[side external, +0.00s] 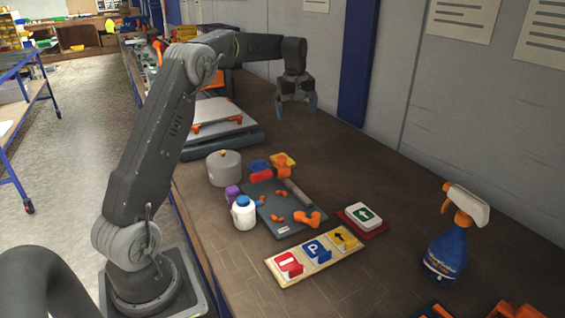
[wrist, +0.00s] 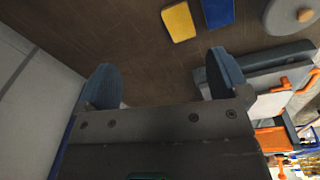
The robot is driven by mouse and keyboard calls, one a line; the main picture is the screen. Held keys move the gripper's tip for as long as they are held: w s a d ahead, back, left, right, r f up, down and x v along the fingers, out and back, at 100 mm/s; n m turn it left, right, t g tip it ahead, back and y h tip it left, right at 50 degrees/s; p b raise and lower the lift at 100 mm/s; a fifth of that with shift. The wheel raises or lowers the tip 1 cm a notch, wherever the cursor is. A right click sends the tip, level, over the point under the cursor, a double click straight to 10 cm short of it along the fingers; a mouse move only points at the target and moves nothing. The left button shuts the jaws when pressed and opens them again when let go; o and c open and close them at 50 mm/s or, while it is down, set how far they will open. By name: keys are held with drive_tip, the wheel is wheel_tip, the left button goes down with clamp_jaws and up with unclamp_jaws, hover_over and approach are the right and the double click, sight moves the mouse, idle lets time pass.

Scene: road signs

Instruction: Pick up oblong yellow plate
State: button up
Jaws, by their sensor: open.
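A round grey pot (side external: 225,168) stands left of the plates. A grey tray (side external: 272,212) holds orange pieces; a white bottle (side external: 243,213) is beside it. A sign board (side external: 314,256), green-arrow sign (side external: 363,215) and spray bottle (side external: 447,246) are nearer. A wall borders the bench.

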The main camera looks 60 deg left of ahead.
drive_tip(key=a+f+n, duration=0.3)
drive_tip(key=a+f, duration=0.4)
drive_tip(key=a, duration=0.1)
hover_over(290, 162)
drive_tip(key=s+a, duration=0.1)
drive_tip(key=a, duration=0.2)
drive_tip(key=shift+g+h, duration=0.3)
drive_tip(key=shift+g, duration=0.1)
wheel_tip(290, 162, down, 9)
drive_tip(key=shift+d+r, duration=0.15)
drive_tip(key=f, duration=0.5)
drive_tip(key=shift+s, duration=0.2)
drive_tip(key=c, duration=1)
drive_tip(key=shift+r, duration=0.1)
